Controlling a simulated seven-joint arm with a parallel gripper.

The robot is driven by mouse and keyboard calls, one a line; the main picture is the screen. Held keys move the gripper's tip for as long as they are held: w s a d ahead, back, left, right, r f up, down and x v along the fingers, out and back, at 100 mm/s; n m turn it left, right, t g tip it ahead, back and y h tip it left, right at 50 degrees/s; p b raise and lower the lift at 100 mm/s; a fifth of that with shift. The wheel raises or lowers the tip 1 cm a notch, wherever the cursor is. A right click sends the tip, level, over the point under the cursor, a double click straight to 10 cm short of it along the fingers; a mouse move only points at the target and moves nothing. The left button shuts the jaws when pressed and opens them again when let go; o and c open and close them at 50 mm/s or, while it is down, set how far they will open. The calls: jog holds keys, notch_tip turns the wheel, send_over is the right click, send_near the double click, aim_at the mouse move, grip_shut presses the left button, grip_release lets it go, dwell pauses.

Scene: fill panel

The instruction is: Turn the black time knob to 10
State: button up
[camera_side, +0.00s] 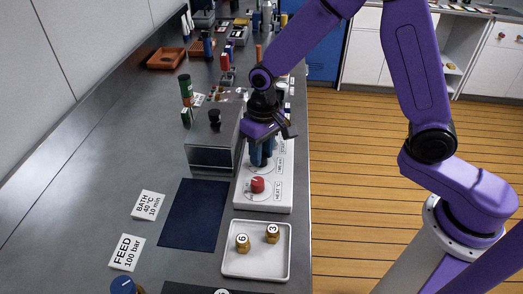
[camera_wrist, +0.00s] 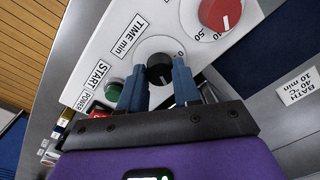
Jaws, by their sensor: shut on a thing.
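The black time knob (camera_wrist: 159,66) sits on its dial on the white panel (camera_wrist: 108,50), beside the label "TIME min" (camera_wrist: 131,35). My gripper (camera_wrist: 158,82) has its two blue fingers on either side of the knob, shut on it. In the side view my gripper (camera_side: 262,155) points down at the panel (camera_side: 263,204) and its fingers hide the knob. A faint light mark shows on the knob, but the number it points at is hard to read, and the fingers cover part of the dial.
The red heat knob (camera_side: 257,185) is close to my fingers; it also shows in the wrist view (camera_wrist: 220,12). A green START button (camera_wrist: 114,91) lies on the other side. A metal box (camera_side: 212,150) stands left of the panel. A tray (camera_side: 256,271) holds two brass pieces. A card (camera_side: 148,205) reads "BATH 40 °C 10 min".

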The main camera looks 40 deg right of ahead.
aim_at(264, 154)
dwell(0.3)
jog(key=o, duration=1.1)
jog(key=shift+c, duration=0.2)
jog(key=shift+r, duration=0.1)
notch_tip(264, 154, up, 17)
jog(key=shift+d+r, duration=0.15)
jog(key=shift+d, duration=0.2)
jog(key=s+d+f+n, duration=0.2)
jog(key=s+d+n, duration=0.1)
jog(key=s, duration=0.5)
jog(key=s+d+f+n, duration=0.3)
jog(key=s+d+n, duration=0.1)
jog(key=s, duration=0.5)
jog(key=s+d+f+n, duration=0.2)
jog(key=s+d+n, duration=0.2)
jog(key=s, duration=0.4)
jog(key=shift+s+d+f, duration=0.15)
jog(key=shift+d+f, duration=0.25)
jog(key=shift+d, duration=0.25)
